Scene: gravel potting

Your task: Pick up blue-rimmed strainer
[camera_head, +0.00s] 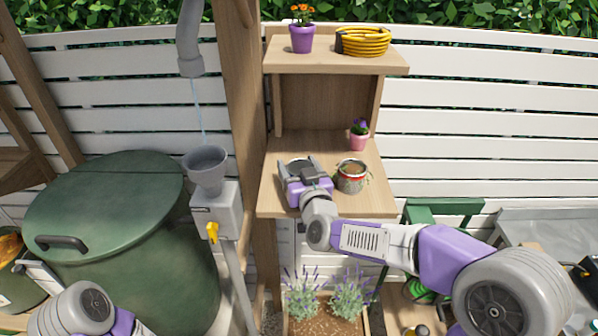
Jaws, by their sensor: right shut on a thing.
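My right gripper (298,168) is over the left part of the wooden shelf top, its arm coming in from the lower right. It is shut on a small grey round thing (297,164), mostly hidden by the fingers and palm. I cannot make out a blue rim on it, so I cannot tell for sure that it is the strainer. To its right stands a round grey-brown container (352,178) with a red band near its rim. My left arm shows only in the bottom left corner, and its gripper is out of view.
The wooden shelf unit (385,200) also bears a pink pot with a purple flower (359,138). A yellow hose (363,42) and a purple pot (302,40) are on the upper board. A grey funnel (206,168) and a large green barrel (120,255) stand left.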

